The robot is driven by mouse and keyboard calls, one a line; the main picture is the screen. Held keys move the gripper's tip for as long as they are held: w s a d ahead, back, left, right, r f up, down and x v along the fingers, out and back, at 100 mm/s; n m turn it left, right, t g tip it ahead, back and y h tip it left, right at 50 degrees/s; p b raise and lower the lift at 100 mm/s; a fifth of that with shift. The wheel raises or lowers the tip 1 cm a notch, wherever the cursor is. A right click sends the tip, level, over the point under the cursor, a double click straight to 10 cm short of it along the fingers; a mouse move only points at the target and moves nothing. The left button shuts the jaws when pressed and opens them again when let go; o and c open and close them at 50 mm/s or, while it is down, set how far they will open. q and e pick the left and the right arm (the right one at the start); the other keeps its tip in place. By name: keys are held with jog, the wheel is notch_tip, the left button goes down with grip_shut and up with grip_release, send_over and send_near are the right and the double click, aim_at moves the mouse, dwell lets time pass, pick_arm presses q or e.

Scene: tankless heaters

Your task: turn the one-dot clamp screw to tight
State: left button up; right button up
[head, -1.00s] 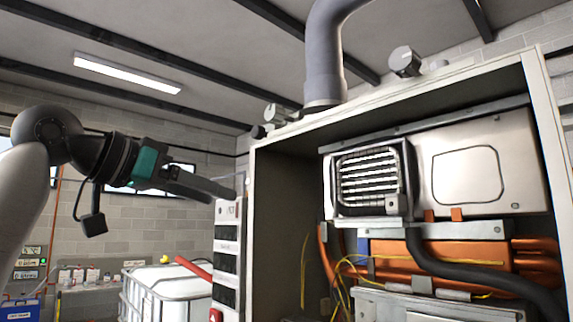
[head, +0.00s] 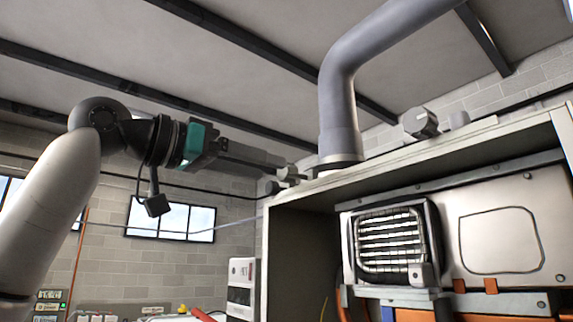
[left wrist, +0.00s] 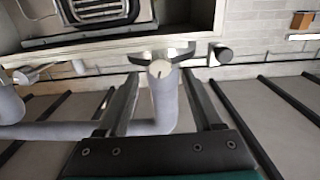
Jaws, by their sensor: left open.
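My left gripper (head: 278,170) is high at the left front of the heater cabinet, its tip by the small grey fittings on the cabinet's top left edge. In the left wrist view the gripper (left wrist: 160,78) is open, with its fingers spread to either side of the grey flue pipe (left wrist: 165,100). Small grey fittings show near the fingertips, one a dark round knob (left wrist: 220,54). A round grey knob (head: 420,122) stands on the cabinet top right of the flue. No dot marks can be made out, so I cannot tell which fitting is the one-dot screw. My right gripper is out of view.
The flue pipe (head: 340,110) rises from the cabinet top and bends right. The open cabinet (head: 290,215) holds a unit with a grille (head: 390,245). A white box (head: 243,285) stands at its left. The air left of the cabinet is mostly free.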

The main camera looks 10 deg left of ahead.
aim_at(282, 172)
pick_arm(q)
jog(key=p+x, duration=0.1)
jog(key=x, duration=0.4)
jog(key=shift+w+d, duration=0.3)
jog(key=shift+c, duration=0.4)
grip_shut()
